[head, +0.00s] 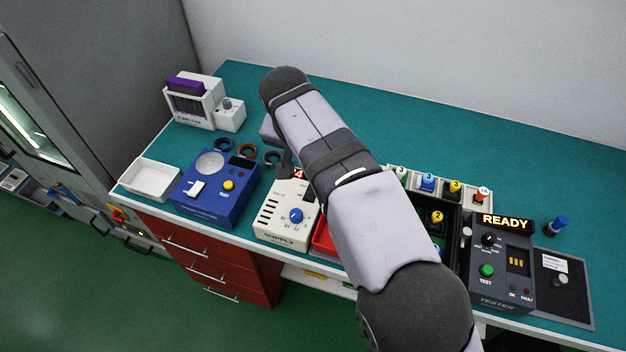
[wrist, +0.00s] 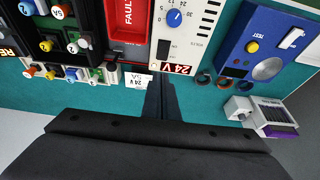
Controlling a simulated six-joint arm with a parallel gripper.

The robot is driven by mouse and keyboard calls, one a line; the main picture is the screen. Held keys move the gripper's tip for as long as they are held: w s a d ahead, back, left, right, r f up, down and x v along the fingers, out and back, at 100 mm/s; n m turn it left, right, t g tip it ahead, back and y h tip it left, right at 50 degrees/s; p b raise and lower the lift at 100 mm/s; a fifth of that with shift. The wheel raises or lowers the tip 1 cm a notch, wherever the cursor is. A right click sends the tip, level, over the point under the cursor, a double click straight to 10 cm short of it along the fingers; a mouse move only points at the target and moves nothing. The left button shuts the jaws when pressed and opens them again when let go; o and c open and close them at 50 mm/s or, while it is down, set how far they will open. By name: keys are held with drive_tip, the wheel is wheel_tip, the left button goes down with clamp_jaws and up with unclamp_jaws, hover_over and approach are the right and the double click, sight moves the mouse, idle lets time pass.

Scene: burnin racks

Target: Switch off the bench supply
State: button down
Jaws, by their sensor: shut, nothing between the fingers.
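The bench supply (head: 270,225) is a cream box marked SUPPLY with a blue knob (head: 296,215), at the front of the green bench. In the wrist view the supply (wrist: 203,30) appears upside down, with its blue knob (wrist: 173,18), a black rocker switch (wrist: 163,49) and a lit red 24 V display (wrist: 180,69). My gripper (wrist: 160,78) is shut and empty, its fingertips by the display end of the supply, near the switch. In the head view my gripper (head: 285,168) is above the supply's back edge; my arm covers part of the supply's right side.
A blue test unit (head: 205,200) and a white tray (head: 152,180) stand left of the supply. A red FAULT bin (wrist: 128,22) lies close beside it. A black crate (head: 452,225) and a tester showing READY (head: 505,260) are further right. Coloured rings (head: 247,150) lie behind the blue unit.

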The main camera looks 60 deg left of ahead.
drive_tip(key=p, duration=0.4)
hover_over(311, 197)
drive_tip(key=w, duration=0.1)
drive_tip(key=f, duration=0.6)
drive_tip(key=a+f, duration=0.1)
drive_tip(key=f, duration=0.2)
drive_tip(key=shift+f, duration=1)
drive_tip(key=shift+a, duration=0.1)
drive_tip(key=shift+w+f+b, duration=0.1)
drive_tip(key=shift+f+b, duration=0.15)
drive_tip(key=shift+b, duration=0.05)
drive_tip(key=shift+f, duration=0.1)
drive_tip(key=shift+s+d+b, duration=0.4)
drive_tip(key=shift+s+d, duration=0.2)
drive_tip(key=shift+d, duration=0.05)
